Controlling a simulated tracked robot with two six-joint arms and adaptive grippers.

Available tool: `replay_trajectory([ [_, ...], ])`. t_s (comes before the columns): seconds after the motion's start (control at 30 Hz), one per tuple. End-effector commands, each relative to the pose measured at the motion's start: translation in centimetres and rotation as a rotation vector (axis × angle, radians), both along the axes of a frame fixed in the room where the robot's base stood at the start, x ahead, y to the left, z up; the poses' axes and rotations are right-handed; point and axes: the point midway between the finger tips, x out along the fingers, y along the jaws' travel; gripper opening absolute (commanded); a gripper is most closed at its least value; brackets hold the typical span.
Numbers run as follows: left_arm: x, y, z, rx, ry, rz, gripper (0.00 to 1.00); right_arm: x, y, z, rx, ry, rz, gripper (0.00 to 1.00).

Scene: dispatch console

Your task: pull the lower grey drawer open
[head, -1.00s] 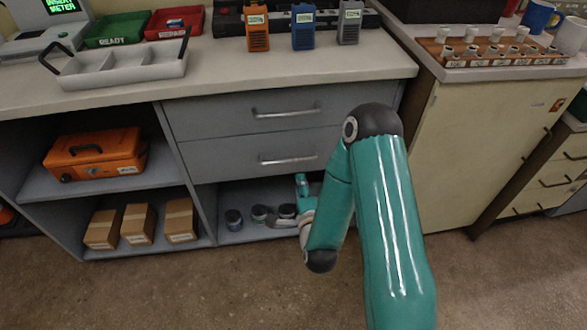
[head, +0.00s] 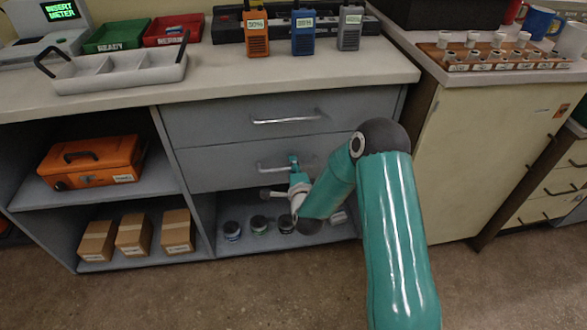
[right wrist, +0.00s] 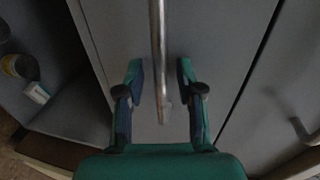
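The lower grey drawer (head: 225,177) is shut below the upper drawer. Its metal bar handle (head: 270,168) is partly covered by my right gripper (head: 284,174). In the right wrist view the handle (right wrist: 157,40) runs between the two fingers of my right gripper (right wrist: 159,70). The fingers are apart, one on each side of the bar, with a visible gap on both sides. The drawer front (right wrist: 215,50) lies behind them. My left gripper is not in view.
The upper drawer (head: 220,122) is shut. Several jars (head: 259,223) stand on the shelf below. An orange case (head: 95,160) and cardboard boxes (head: 134,234) fill the left shelves. A cream cabinet (head: 480,160) stands right. The floor (head: 220,295) in front is clear.

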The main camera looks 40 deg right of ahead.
Motion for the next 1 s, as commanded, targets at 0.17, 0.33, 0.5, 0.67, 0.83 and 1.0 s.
replay_trajectory([
  [0.17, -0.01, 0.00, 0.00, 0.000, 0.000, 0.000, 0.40, 0.01, -0.01, -0.02, 0.000, 0.000, 0.000, 0.37],
  [0.33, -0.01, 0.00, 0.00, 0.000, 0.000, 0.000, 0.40, 0.00, 0.00, -0.02, 0.000, 0.000, 0.000, 0.15],
  [0.5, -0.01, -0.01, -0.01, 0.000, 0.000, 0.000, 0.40, -0.01, 0.02, -0.05, 0.001, 0.001, 0.000, 0.00],
  [0.67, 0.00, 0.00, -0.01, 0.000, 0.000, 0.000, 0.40, -0.04, 0.03, -0.08, 0.001, 0.002, 0.000, 0.00],
  [0.83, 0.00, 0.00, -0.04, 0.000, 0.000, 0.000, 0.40, -0.02, 0.09, -0.15, 0.002, 0.002, 0.001, 0.00],
  [1.0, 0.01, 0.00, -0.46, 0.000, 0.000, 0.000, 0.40, 0.56, 0.97, -0.31, 0.003, 0.003, 0.012, 0.00],
])
